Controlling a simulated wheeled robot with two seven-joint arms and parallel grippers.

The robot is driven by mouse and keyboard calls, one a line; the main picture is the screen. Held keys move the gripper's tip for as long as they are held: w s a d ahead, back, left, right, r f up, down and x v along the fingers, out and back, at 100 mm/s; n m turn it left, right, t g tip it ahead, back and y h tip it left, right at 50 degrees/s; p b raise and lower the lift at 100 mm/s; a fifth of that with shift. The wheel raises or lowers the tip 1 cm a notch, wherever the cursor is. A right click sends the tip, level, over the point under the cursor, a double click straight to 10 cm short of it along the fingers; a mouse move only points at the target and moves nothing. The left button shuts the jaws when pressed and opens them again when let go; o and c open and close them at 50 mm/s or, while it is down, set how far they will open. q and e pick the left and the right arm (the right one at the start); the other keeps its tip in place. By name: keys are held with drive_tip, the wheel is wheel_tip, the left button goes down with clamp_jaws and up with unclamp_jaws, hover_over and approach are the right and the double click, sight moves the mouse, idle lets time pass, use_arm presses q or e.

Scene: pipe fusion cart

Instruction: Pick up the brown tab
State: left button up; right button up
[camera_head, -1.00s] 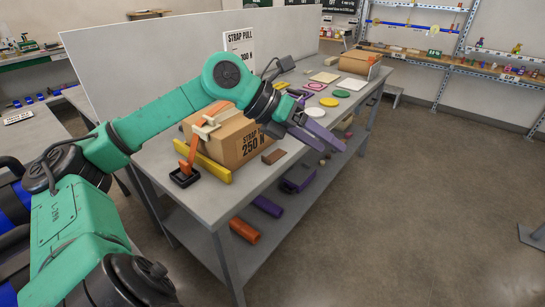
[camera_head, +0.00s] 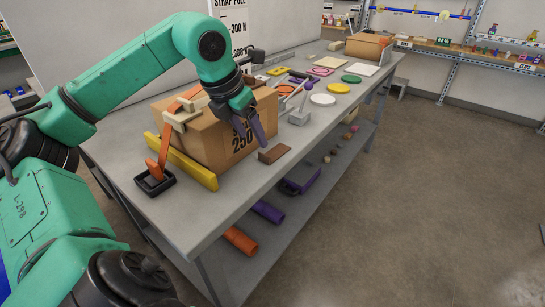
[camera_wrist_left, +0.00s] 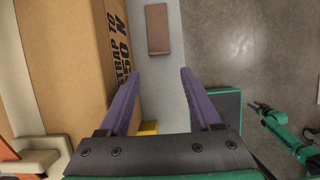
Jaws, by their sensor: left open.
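The brown tab (camera_head: 273,154) is a small flat rectangle lying on the grey bench top, near its front edge and beside the cardboard box (camera_head: 205,143). It also shows upper centre in the left wrist view (camera_wrist_left: 158,29). My left gripper (camera_head: 258,143) has its purple fingers pointing down beside the box, above and close to the tab. In the left wrist view its fingers (camera_wrist_left: 157,75) are spread and empty, with the tab beyond the tips, roughly in line with the gap. A green arm at the right of that view seems to be my right one; its jaws are too small to read.
The box stands close beside my left gripper, with an orange strap (camera_head: 157,150) and a yellow bar (camera_head: 183,164) at its front. A grey block with a lever (camera_head: 299,117) and coloured discs lie farther along the bench. Open floor lies right.

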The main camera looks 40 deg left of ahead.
sight(263, 155)
use_arm(q)
drive_tip(key=p+x, duration=0.1)
drive_tip(key=x, duration=0.7)
drive_tip(key=shift+w+f+p, duration=0.2)
drive_tip(key=shift+w+p, duration=0.1)
drive_tip(key=shift+p, duration=0.1)
drive_tip(key=shift+w+f, duration=0.1)
drive_tip(key=shift+f, duration=0.05)
drive_tip(key=shift+c, duration=1.2)
clamp_jaws()
